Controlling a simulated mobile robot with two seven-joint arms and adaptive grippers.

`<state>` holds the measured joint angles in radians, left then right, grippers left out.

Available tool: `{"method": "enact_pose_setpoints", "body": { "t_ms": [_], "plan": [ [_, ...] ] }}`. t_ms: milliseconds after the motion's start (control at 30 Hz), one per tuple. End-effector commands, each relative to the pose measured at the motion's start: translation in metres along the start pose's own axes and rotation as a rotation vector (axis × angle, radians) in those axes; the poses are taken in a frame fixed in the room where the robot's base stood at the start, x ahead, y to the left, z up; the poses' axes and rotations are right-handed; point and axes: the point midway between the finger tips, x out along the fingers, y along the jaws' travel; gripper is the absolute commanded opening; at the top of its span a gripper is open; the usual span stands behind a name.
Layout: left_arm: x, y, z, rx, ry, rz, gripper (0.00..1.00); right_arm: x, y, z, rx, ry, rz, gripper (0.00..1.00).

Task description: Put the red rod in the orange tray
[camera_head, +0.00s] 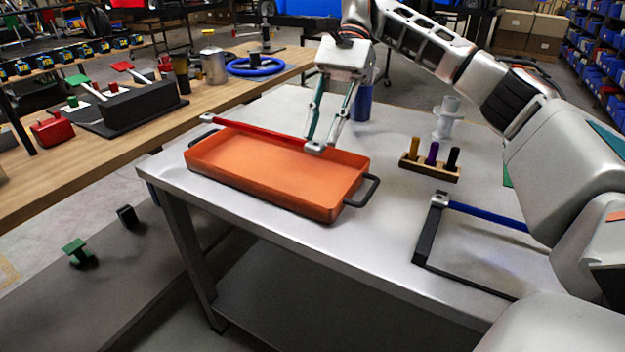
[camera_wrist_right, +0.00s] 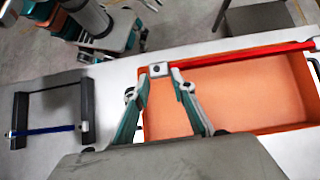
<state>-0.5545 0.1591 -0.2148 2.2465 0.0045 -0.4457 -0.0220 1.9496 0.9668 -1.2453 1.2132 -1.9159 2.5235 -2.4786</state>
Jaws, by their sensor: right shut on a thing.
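The red rod (camera_head: 262,131) has small light end blocks and lies lengthwise along the far long side of the orange tray (camera_head: 275,191). My right gripper (camera_head: 316,146) is shut on the rod's right end block, pointing down from above. The right wrist view shows the rod (camera_wrist_right: 245,55) along one long edge of the tray (camera_wrist_right: 240,97), with the fingertips (camera_wrist_right: 160,70) at the end block near a tray corner. I cannot tell whether the rod touches the rim or hangs just above it. The tray's visible floor is empty. My left gripper is not in view.
A blue cylinder (camera_head: 361,104) stands behind the gripper. A wooden block with coloured pegs (camera_head: 430,170), a white spool-like part (camera_head: 447,118) and a black frame with a blue rod (camera_head: 485,214) are to the right. A wooden bench (camera_head: 215,101) runs along the left.

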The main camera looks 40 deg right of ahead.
Motion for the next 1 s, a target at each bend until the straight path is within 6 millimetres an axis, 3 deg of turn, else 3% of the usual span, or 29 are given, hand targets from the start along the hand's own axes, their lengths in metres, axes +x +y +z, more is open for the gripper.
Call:
{"method": "enact_pose_setpoints", "body": {
  "t_ms": [100,300,500,800,1000],
  "plan": [
    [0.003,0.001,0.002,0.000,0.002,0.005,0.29,0.027,0.000,-0.024,0.004,-0.006,0.007,0.00],
    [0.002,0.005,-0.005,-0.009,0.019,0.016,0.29,0.050,0.001,-0.044,0.002,-0.003,0.002,0.00],
    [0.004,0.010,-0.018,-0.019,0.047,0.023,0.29,0.057,0.000,-0.049,-0.003,0.000,-0.003,0.00],
    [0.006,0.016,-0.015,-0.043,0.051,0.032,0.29,0.087,0.001,-0.075,0.002,-0.003,0.001,0.00],
    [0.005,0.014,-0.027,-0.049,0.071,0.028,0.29,0.086,0.001,-0.074,-0.003,0.001,-0.004,0.00]
  ]
}}
